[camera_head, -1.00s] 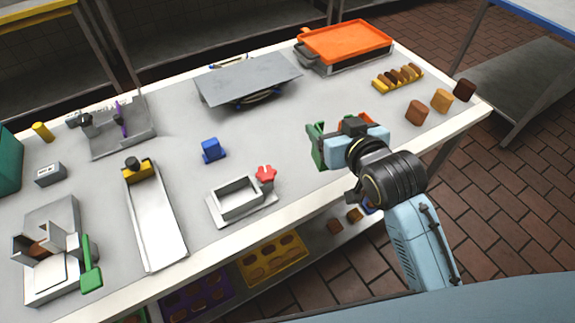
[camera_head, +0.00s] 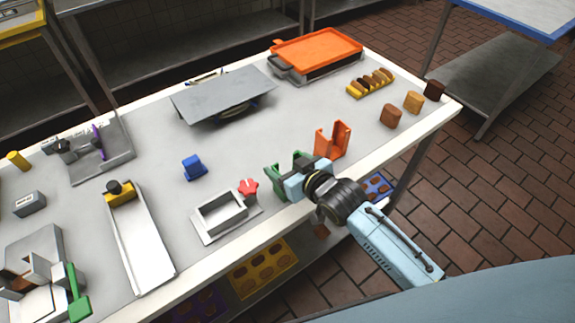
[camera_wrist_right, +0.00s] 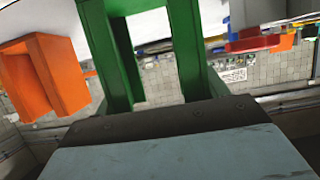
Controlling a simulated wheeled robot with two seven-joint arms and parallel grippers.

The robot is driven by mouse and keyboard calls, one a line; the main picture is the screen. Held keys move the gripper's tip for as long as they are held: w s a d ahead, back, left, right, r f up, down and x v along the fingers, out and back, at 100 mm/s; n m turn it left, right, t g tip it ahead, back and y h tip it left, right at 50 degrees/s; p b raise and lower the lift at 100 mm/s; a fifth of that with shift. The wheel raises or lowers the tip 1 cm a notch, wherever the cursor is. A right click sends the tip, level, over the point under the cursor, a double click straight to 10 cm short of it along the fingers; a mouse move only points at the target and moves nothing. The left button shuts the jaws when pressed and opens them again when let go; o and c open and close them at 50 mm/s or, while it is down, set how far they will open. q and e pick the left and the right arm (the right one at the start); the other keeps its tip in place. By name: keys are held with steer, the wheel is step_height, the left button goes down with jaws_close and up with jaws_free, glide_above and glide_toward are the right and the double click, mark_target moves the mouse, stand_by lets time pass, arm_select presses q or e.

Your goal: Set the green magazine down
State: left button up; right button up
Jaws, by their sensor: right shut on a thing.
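The green magazine (camera_head: 271,182) is a U-shaped piece with two upright walls. My left gripper is not in view.
An orange magazine (camera_head: 333,142) stands just right of the green one; it also shows in the wrist view (camera_wrist_right: 62,75). The red knob (camera_head: 248,188) and a white rectangular frame (camera_head: 206,232) are to the left. A blue block (camera_head: 194,168) lies farther back. Bare table lies behind the magazines.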

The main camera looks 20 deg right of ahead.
steer(key=shift+f, duration=0.15)
steer(key=o, duration=1)
steer(key=shift+o, duration=0.2)
steer(key=shift+s+r, duration=0.15)
steer(key=shift+r, duration=0.05)
steer(key=p+v, duration=0.1)
steer(key=v, duration=1)
steer(key=shift+s+d, duration=0.15)
steer(key=shift+s, duration=0.15)
steer(key=shift+r, duration=0.1)
